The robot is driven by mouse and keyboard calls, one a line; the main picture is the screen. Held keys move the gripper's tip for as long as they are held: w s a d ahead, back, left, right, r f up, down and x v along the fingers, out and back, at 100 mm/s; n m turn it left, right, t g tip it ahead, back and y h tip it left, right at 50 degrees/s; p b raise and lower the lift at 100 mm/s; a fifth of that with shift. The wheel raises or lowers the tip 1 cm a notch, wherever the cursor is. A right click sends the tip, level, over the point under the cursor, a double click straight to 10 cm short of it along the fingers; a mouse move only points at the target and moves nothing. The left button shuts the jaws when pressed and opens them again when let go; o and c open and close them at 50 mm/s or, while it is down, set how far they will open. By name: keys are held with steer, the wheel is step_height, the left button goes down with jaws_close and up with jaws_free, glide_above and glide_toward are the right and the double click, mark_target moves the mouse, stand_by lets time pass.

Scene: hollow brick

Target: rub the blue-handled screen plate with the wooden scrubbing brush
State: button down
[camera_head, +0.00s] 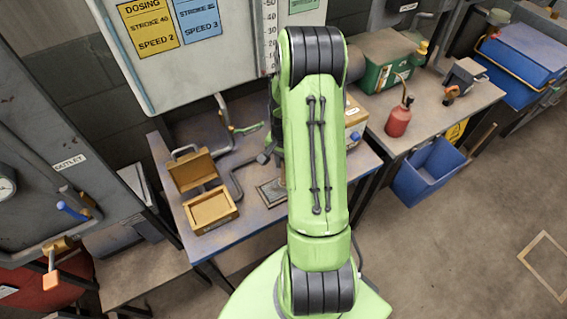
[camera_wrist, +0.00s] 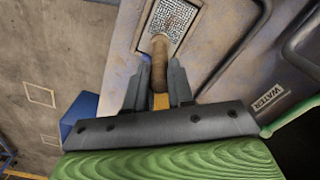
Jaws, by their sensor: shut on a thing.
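My gripper (camera_wrist: 160,82) is shut on the wooden scrubbing brush (camera_wrist: 158,52) in the wrist view. The brush's brown rounded end points away from me and overlaps the lower edge of the screen plate. In the head view, part of the plate (camera_head: 270,191) shows left of my green arm, which hides my gripper and the brush. The plate's blue handle is not clear.
An open wooden box (camera_head: 211,209) stands on the table left of the plate, with bent grey pipes behind it. Right of my arm are a red oil can (camera_head: 398,121), a green box (camera_head: 388,62) and a blue bin (camera_head: 428,171). The floor at right is mostly clear.

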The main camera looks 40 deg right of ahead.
steer(key=shift+d+r+p, duration=0.25)
steer(key=shift+r+p, duration=0.15)
steer(key=shift+r, duration=0.05)
steer(key=shift+a+r+p, duration=0.3)
steer(key=shift+r+p, duration=0.5)
steer(key=shift+p, duration=0.05)
steer(key=shift+d+r+p, duration=0.2)
steer(key=shift+r+p, duration=0.55)
steer(key=shift+r, duration=0.35)
steer(key=shift+a+r+p, duration=0.15)
steer(key=shift+r+p, duration=0.5)
steer(key=shift+r, duration=0.35)
steer(key=shift+w+f, duration=0.1)
